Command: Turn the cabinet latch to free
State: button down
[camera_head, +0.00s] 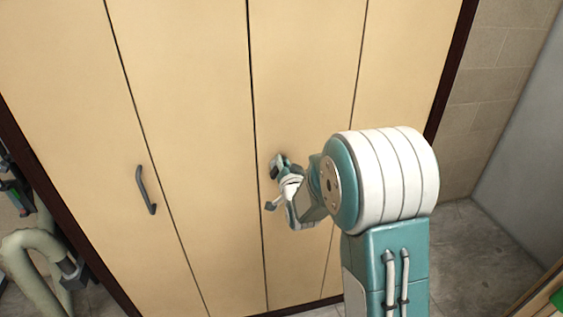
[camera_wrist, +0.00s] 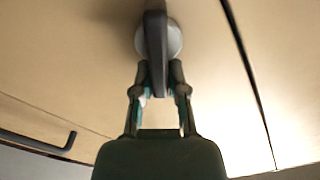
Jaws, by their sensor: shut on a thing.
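The tan cabinet (camera_head: 190,90) has tall door panels with dark seams between them. The latch (camera_wrist: 155,45) shows in the wrist view as a dark bar on a round grey base (camera_wrist: 174,40) on the door. My gripper (camera_wrist: 158,85) has its two fingers closed on the lower end of the bar, one on each side. In the head view my gripper (camera_head: 277,180) is at the door, just right of the middle seam. There my gripper and arm hide most of the latch.
A dark bar handle (camera_head: 146,190) is on a door panel to the left; a handle also shows at lower left in the wrist view (camera_wrist: 40,142). A pale green hose (camera_head: 35,245) lies at far left. A block wall (camera_head: 485,100) and bare floor are at right.

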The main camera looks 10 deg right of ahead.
notch_tip(320, 180, down, 3)
jog(key=m, duration=1)
jog(key=shift+s+d+r+m, duration=0.1)
jog(key=shift+s+d+m, duration=0.05)
jog(key=shift+m, duration=0.25)
jog(key=c, duration=0.7)
grip_release()
jog(key=shift+o, duration=0.2)
jog(key=shift+r, duration=0.1)
jog(key=shift+a, duration=0.2)
jog(key=s, duration=1.1)
jog(key=shift+s, duration=0.35)
